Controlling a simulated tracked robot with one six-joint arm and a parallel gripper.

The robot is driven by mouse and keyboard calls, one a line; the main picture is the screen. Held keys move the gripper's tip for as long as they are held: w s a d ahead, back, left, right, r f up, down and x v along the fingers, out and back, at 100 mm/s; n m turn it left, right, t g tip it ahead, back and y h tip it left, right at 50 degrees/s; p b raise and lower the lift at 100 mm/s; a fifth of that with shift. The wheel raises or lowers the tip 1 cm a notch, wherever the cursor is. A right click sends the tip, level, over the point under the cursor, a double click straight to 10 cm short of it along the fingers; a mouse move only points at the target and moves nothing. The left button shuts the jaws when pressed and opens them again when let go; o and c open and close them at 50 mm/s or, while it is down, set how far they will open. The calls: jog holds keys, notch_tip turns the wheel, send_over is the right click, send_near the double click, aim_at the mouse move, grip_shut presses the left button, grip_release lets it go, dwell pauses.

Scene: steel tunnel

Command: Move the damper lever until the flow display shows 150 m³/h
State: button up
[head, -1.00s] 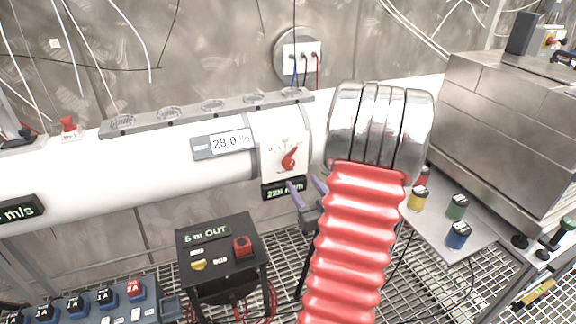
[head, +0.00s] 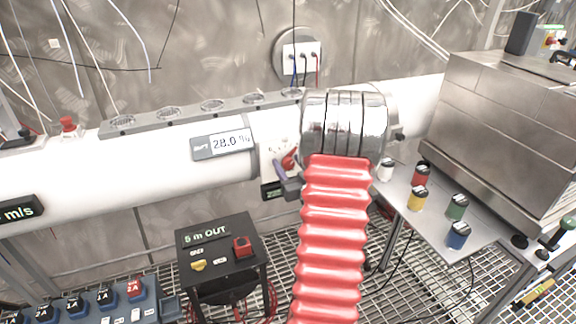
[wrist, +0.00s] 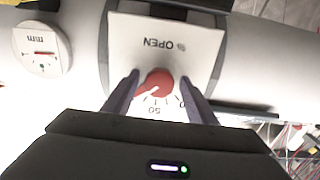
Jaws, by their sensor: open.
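The red damper lever (head: 289,157) sits on a white dial plate on the duct, partly hidden by my arm. In the wrist view the red lever (wrist: 157,83) lies on the plate, which is marked OPEN and 50. My gripper (wrist: 158,77) is open, with one finger on each side of the lever; I cannot tell whether either touches it.
A black stand marked 5 m OUT (head: 215,236) stands below the duct. Colored jars, including a blue one (head: 458,236), stand on the shelf at right beside a large steel box (head: 505,120).

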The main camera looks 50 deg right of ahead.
jog(key=shift+c, duration=0.7)
jog(key=c, duration=0.9)
jog(key=shift+a, duration=0.15)
jog(key=shift+n, duration=0.4)
jog(key=n, duration=0.3)
jog(key=shift+w, duration=0.1)
jog(key=shift+w+a+n, duration=0.1)
jog(key=shift+a+n, duration=0.05)
jog(key=shift+n, duration=1.75)
